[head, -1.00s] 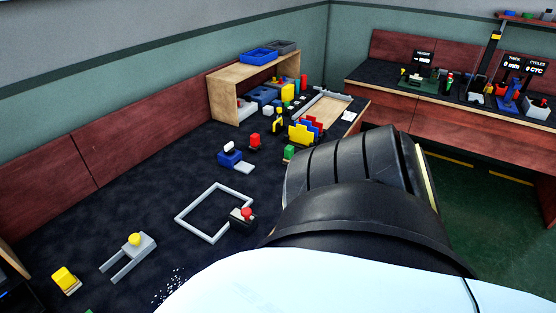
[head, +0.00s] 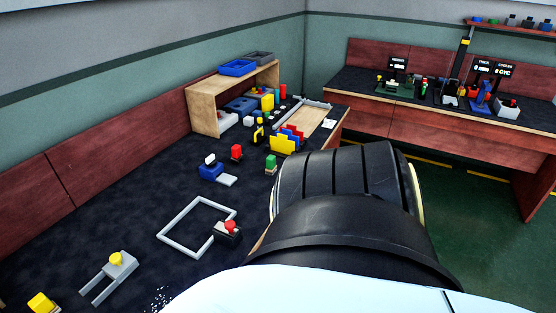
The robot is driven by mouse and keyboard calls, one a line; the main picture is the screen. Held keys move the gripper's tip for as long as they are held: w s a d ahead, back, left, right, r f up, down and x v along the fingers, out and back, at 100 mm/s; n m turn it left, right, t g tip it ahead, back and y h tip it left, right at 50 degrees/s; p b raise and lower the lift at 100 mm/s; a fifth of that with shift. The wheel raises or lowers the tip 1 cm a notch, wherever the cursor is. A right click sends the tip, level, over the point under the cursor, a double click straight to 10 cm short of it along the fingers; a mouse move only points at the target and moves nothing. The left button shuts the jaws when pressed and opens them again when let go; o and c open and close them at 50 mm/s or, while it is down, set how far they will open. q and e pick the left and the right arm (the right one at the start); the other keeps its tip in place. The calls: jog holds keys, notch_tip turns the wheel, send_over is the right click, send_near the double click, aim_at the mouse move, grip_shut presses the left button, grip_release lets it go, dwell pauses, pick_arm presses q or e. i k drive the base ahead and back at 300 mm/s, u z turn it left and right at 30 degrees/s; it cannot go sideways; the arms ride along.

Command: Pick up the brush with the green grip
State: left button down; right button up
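A small upright piece with a green grip (head: 271,161) stands on the dark left-hand table, just left of my black arm link. It looks like the green-gripped brush, with a brownish lower part, but it is too small to be sure. A similar piece with a red grip (head: 236,151) stands to its left. A similar yellow one (head: 41,302) is at the near left. My arm's black link and white cover fill the lower middle and right. Neither gripper shows in the head view.
A grey square frame (head: 163,238) lies on the table, with a red-button box (head: 228,231) at its right corner. A blue-based device (head: 211,170) and a yellow file rack (head: 284,143) stand near the green piece. A wooden shelf (head: 204,109) stands behind.

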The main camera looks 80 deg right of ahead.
aim_at(272, 168)
jog(key=z, duration=2.1)
jog(key=k, duration=0.1)
jog(key=z, duration=0.4)
